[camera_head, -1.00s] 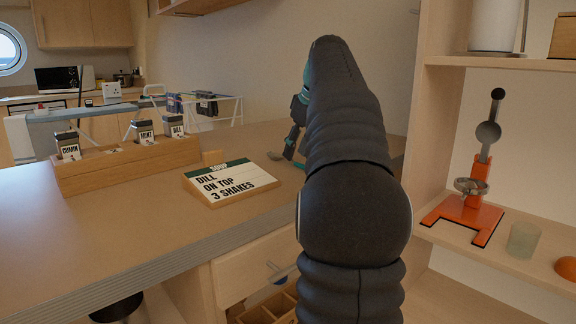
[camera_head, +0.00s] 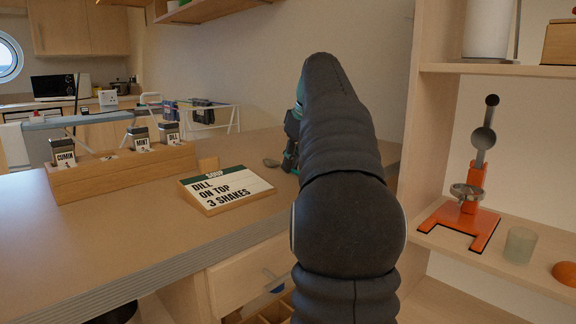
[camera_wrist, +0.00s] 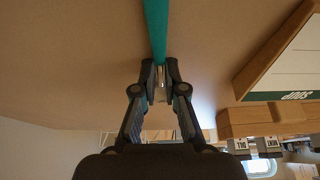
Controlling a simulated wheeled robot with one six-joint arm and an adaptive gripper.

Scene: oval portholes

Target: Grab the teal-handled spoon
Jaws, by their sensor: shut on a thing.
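The teal-handled spoon shows in the wrist view, where its teal handle (camera_wrist: 155,28) runs from the top edge down to the fingertips. A short metal part shows between the fingers. My gripper (camera_wrist: 160,72) is shut on the spoon where the handle meets the metal. In the head view, my gripper (camera_head: 291,160) is mostly hidden behind my dark arm.
A sign reading "SOUP, DILL ON TOP, 3 SHAKES" (camera_head: 226,190) stands on the counter (camera_head: 120,230) left of my arm. A wooden rack (camera_head: 120,174) with labelled shakers stands farther left.

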